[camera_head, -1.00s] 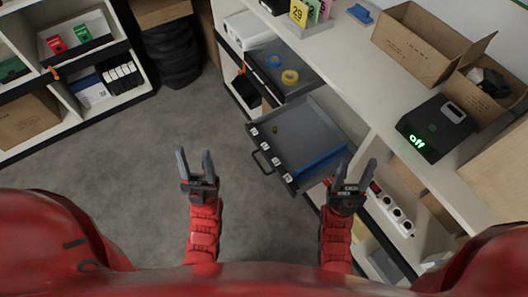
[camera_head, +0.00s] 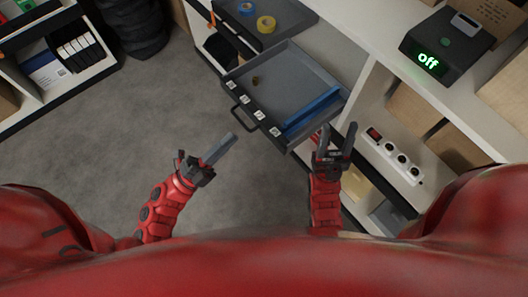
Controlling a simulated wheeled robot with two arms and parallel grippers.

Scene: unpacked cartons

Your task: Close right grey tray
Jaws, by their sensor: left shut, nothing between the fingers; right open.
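The grey tray (camera_head: 297,76) is a drawer pulled out from under the white bench, with a dark handle (camera_head: 245,114) and several white labels on its front. It holds a blue bar (camera_head: 313,107) and a small brownish item. Another dark tray (camera_head: 285,22) behind it is also pulled out and carries blue and yellow tape rolls. My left gripper (camera_head: 231,142) is shut and empty, in front of the tray's front panel and apart from it. My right gripper (camera_head: 336,137) is open and empty, close to the tray's right front corner; I cannot tell whether it touches.
A black box with a green "off" display (camera_head: 436,52) stands on the bench at right. A white power strip (camera_head: 395,157) lies below the bench top. A shelf unit (camera_head: 62,62) stands at upper left. The grey floor (camera_head: 110,145) in between is clear.

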